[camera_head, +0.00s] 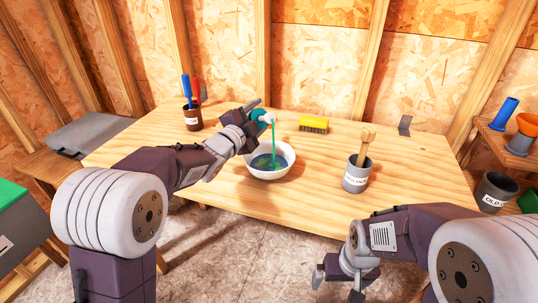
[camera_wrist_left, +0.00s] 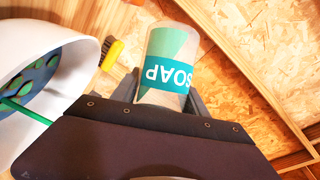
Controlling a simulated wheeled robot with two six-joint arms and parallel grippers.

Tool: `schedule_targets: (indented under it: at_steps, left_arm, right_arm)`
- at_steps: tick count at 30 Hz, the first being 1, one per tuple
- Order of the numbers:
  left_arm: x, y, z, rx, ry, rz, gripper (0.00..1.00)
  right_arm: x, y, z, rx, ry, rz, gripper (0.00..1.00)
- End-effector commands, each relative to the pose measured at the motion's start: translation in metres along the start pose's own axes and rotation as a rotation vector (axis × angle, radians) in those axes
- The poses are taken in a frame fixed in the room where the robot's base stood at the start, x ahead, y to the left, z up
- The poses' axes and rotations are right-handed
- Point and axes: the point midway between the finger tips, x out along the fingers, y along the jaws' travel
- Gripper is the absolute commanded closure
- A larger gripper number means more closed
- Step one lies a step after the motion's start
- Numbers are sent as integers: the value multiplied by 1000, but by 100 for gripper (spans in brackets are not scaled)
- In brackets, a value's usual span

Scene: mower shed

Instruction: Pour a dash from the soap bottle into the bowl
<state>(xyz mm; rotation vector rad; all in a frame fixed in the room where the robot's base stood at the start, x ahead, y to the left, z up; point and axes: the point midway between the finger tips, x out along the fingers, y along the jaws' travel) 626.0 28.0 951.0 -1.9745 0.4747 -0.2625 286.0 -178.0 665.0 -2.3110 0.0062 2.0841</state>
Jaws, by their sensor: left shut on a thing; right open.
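My left gripper (camera_head: 256,116) is shut on the soap bottle (camera_head: 262,117) and holds it tilted above the bowl. The bottle, with its teal SOAP label, also shows in the left wrist view (camera_wrist_left: 168,70). A thin green stream runs from the bottle down into the white bowl (camera_head: 287,171) on the table. The bowl holds dark blue liquid with green patches; part of it also shows in the left wrist view (camera_wrist_left: 75,95). My right gripper (camera_head: 340,283) is open and empty, low in front of the table's near edge.
On the wooden table (camera_head: 225,195), a grey cup with a wooden-handled tool (camera_head: 356,178) stands right of the bowl. A yellow brush (camera_head: 313,124) lies behind it, and a dark cup (camera_head: 193,119) holds tools at the back left. The table's front left is clear.

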Motion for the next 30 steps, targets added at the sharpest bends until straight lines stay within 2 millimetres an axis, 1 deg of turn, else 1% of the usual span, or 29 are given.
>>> schedule_targets:
  at_steps: [7,8,9,10,11,12,13,14,16,17,20,23,28,30]
  left_arm:
    - [0,-1,0,13,3,-7,95]
    - [0,-3,-1,4,1,-3,95]
    - [-2,-8,-7,-68,-13,32,95]
    - [-3,-7,-12,-154,-29,72,95]
    - [-5,-9,-16,-213,-38,93,95]
    - [-6,-16,-22,-257,-44,109,95]
    - [-7,-17,-24,-286,-49,121,95]
    - [-7,-14,-23,-308,-53,129,95]
    - [-7,-2,-18,-322,-55,133,95]
    - [-7,1,-17,-321,-55,132,95]
    - [-7,-1,-18,-327,-56,135,95]
    - [-8,-4,-20,-354,-61,147,95]
    - [-9,-8,-26,-445,-77,186,95]
    - [-9,-9,-25,-485,-85,201,95]
  right_arm:
    - [2,0,0,0,0,0,0]
    - [-2,0,0,0,0,0,0]
    - [-26,0,-2,0,-2,0,0]
    - [-49,-1,-5,0,-2,0,0]
    - [-65,-1,-7,0,0,0,0]
    - [-82,-2,-9,0,1,0,0]
    - [-90,-2,-10,0,2,0,0]
    - [-91,-2,-10,0,2,0,0]
    - [-80,-2,-9,0,1,0,0]
    - [-77,-2,-8,0,1,0,0]
    - [-80,-2,-8,0,-1,0,0]
    - [-92,-2,-9,0,-1,0,0]
    - [-123,-2,-13,0,0,0,0]
    - [-135,-3,-14,0,0,0,0]
